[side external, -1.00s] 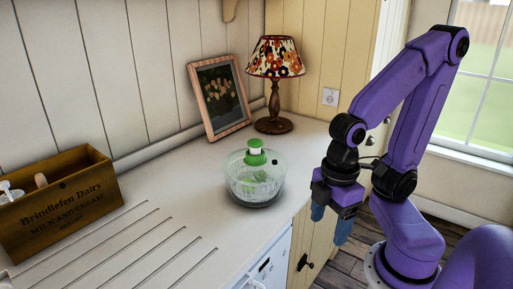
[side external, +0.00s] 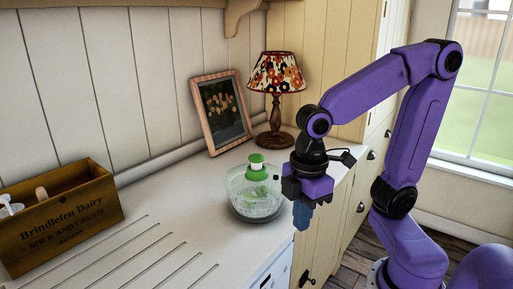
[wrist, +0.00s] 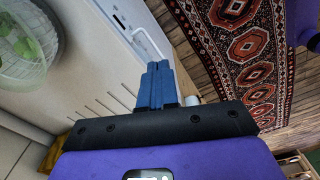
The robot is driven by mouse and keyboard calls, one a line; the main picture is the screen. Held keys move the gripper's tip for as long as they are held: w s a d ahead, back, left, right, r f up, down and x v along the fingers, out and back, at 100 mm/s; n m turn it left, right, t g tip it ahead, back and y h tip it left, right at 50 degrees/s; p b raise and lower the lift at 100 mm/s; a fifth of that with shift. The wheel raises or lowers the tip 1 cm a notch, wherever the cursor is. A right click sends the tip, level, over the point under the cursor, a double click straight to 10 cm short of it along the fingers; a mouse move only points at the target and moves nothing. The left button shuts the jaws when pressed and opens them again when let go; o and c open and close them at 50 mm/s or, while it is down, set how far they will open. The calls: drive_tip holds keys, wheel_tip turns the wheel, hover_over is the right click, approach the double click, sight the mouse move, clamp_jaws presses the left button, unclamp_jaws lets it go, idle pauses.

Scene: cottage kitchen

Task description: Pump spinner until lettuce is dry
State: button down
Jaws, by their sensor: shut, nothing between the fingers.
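The salad spinner (side external: 254,192) stands upright on the counter, a clear bowl with a green and white pump knob (side external: 256,167) raised on its lid. What is inside shows only faintly. It also shows in the wrist view (wrist: 22,45) at the upper left, cut off by the edge, with green inside. My gripper (side external: 301,222) is to the right of the spinner, pointing down near the counter's front edge, apart from the spinner. Its blue fingers (wrist: 158,84) are together with nothing between them.
A patterned lamp (side external: 276,85) and a framed picture (side external: 221,112) stand behind the spinner. A wooden crate (side external: 68,220) sits at the left on the counter (side external: 150,195). Below the front edge are cabinets, and a patterned rug (wrist: 245,45) lies on the floor.

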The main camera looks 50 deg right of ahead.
drive_tip(key=w+r+n, duration=0.1)
drive_tip(key=w+r, duration=0.5)
drive_tip(key=w, duration=0.4)
wheel_tip(320, 180, up, 10)
drive_tip(key=n, duration=0.4)
hover_over(257, 155)
drive_tip(key=shift+a+r, duration=0.1)
drive_tip(key=shift+r, duration=0.05)
wheel_tip(257, 155, down, 14)
drive_tip(key=shift+f, duration=0.1)
